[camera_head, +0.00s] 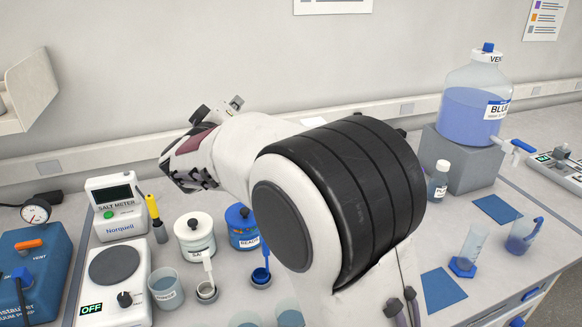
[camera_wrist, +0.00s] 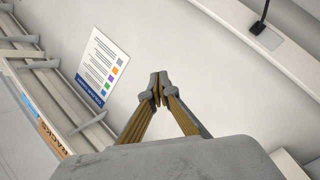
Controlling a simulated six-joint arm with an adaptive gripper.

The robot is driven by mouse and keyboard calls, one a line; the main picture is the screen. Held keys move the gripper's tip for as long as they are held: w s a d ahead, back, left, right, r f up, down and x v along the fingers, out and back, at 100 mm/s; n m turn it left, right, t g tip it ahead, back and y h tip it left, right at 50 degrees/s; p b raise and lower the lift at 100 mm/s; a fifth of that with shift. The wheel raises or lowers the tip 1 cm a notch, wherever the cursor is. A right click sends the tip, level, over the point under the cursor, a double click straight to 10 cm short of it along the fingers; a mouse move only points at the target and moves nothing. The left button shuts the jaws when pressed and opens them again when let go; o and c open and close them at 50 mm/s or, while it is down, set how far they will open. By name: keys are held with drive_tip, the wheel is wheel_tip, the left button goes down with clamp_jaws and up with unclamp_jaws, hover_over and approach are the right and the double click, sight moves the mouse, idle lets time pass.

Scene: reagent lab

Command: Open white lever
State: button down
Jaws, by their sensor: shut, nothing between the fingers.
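The arm reaches left across the head view, its end raised near the wall. My gripper shows in the wrist view (camera_wrist: 158,86) with its two fingertips together and nothing between them. In the head view its fingertips cannot be made out. I cannot make out a clearly white lever. A small tap with white parts and a blue handle (camera_head: 523,146) sticks out beside the grey block, below the large bottle of blue liquid (camera_head: 477,100), far right of the arm's end. A blue pump unit (camera_head: 36,272) at the left has an orange lever (camera_head: 29,244).
A salt meter (camera_head: 120,207), a hot plate (camera_head: 113,277), a white-lidded jar (camera_head: 195,237) and a blue-lidded jar (camera_head: 242,228) stand below the arm. The wrist view shows wall and a poster (camera_wrist: 101,67).

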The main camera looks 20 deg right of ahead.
drive_tip(key=s+f+g+h, duration=0.3)
drive_tip(key=f+g+h, duration=0.1)
drive_tip(key=f, duration=0.3)
drive_tip(key=s+d+f+g+h, duration=0.1)
drive_tip(key=s+f+g+h, duration=0.2)
drive_tip(key=f+g+h, duration=0.2)
drive_tip(key=shift+s+d+f+g, duration=0.2)
drive_tip(key=shift+f+g, duration=0.3)
drive_tip(key=shift+f, duration=1)
drive_tip(key=shift+d, duration=0.15)
drive_tip(key=d, duration=0.9)
drive_tip(key=shift+s+d, duration=0.15)
drive_tip(key=shift+s, duration=0.15)
